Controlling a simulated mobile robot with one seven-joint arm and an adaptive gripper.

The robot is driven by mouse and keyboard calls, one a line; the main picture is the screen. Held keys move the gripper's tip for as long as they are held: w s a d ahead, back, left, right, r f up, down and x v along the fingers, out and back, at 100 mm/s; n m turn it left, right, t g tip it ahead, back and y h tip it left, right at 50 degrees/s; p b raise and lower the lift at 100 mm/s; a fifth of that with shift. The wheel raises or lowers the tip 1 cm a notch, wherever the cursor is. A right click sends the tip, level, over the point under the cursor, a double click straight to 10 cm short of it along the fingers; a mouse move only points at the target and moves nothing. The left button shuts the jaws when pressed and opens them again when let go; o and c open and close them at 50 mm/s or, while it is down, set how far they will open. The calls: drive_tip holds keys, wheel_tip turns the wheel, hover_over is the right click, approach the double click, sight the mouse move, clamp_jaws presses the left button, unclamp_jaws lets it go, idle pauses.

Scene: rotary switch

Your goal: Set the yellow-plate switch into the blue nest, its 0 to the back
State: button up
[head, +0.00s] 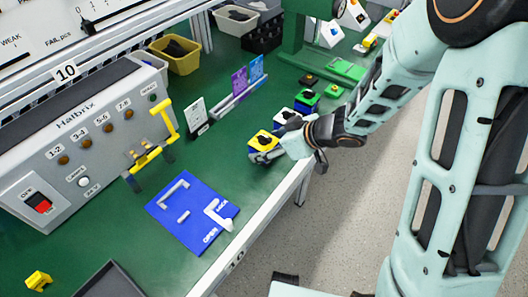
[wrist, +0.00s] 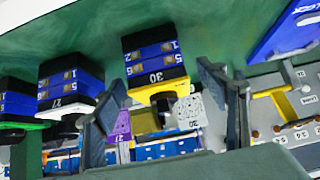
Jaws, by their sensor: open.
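The yellow-plate switch (head: 263,140) stands on the green bench near its front edge. In the wrist view the yellow-plate switch (wrist: 170,88) shows a blue and black body marked 30, with a dark knob on the plate. My gripper (head: 283,150) is at the switch, partly covering it. In the wrist view my gripper (wrist: 162,85) is open, one finger on each side of the switch; contact cannot be told. The blue nest (head: 172,228) lies flat to the left, with white corner pieces, a white lever and OPEN and LOCK lettering. The switch's 0 cannot be made out.
A white-plate switch (wrist: 72,100) and a green-plate switch (head: 306,100) stand close beside. A grey Halbrix tester (head: 100,130) with a yellow handle (head: 160,145) stands behind the nest. A dark tray (head: 112,280) lies at the front left. Bench between switch and nest looks clear.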

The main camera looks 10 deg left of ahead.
drive_tip(key=shift+x, duration=1.05)
drive_tip(key=c, duration=1.3)
drive_tip(key=shift+c, duration=0.6)
drive_tip(key=shift+r, duration=0.15)
